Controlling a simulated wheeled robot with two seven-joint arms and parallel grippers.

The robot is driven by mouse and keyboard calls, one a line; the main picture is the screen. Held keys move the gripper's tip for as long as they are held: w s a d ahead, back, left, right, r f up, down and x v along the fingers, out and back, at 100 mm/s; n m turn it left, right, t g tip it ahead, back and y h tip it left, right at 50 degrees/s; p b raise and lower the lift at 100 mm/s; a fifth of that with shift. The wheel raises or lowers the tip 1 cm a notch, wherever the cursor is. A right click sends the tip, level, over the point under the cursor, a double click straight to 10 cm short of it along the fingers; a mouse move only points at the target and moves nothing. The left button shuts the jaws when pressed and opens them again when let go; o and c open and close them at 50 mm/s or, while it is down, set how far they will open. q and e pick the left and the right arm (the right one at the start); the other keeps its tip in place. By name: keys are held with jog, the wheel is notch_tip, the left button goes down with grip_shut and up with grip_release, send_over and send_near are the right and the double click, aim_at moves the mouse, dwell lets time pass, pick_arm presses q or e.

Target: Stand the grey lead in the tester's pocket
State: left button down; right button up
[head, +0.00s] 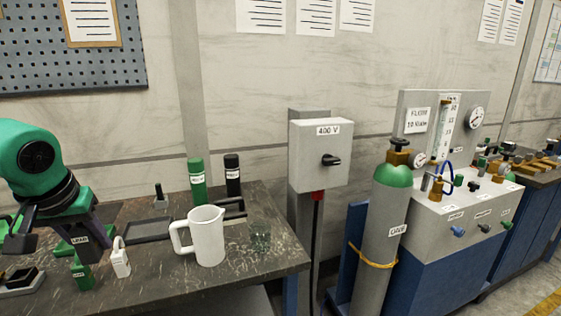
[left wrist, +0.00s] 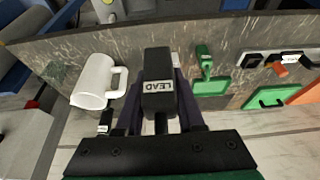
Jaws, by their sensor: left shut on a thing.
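My left gripper (head: 88,235) is at the left of the head view, above the dark workbench. It is shut on a dark grey block with a white LEAD label, the grey lead (left wrist: 158,85), seen close up in the left wrist view. The lead's label also shows small between the fingers in the head view. The lead's lower end is hidden. I cannot tell for sure which thing is the tester, and its pocket is not clearly seen. My right gripper is in neither view.
A gas cylinder (head: 378,250) stands right of the bench.

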pick_arm(q)
notch_tip(320, 180, down, 7)
jog(key=w+d, duration=0.2)
jog(key=d, duration=0.1)
jog(key=s+d+f+m+p, duration=0.1)
jog(key=s+d+f+m, duration=0.1)
jog(key=s+d+f, duration=0.3)
jog(key=s+d+f+m+h+p, duration=0.1)
jog(key=s+d+f, duration=0.4)
jog(key=d+f, duration=0.4)
notch_tip(320, 180, down, 5)
jog(key=shift+s+d+f+m+p, duration=0.1)
jog(key=shift+s+d+m+p, duration=0.05)
jog(key=shift+m+p, duration=0.25)
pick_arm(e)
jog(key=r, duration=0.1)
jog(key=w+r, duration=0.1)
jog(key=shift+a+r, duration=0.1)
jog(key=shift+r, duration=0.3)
